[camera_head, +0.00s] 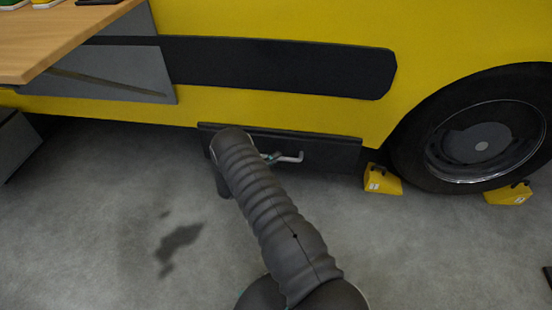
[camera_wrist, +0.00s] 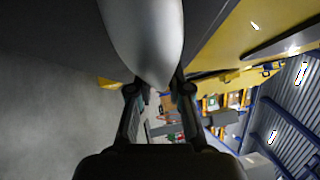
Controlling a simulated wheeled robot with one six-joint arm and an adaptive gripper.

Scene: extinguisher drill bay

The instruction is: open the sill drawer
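The sill drawer (camera_head: 335,155) is a dark panel low under the yellow vehicle's side. It looks shut, with its front close under the sill. Its pale handle (camera_head: 290,157) sticks out from the front. In the head view my arm covers the drawer's left part and most of my gripper; a small teal bit shows at the handle's left end. In the wrist view my gripper (camera_wrist: 159,88) has its two dark fingers apart. A smooth grey shape, seemingly the handle very close up, narrows down between the fingertips. I cannot tell whether the fingers press on it.
A yellow wheel chock (camera_head: 382,181) stands right of the drawer, before the wheel (camera_head: 475,140); another chock (camera_head: 508,193) is behind it. A wooden bench top (camera_head: 60,38) juts in at upper left. The concrete floor (camera_head: 120,240) in front is clear apart from a dark stain.

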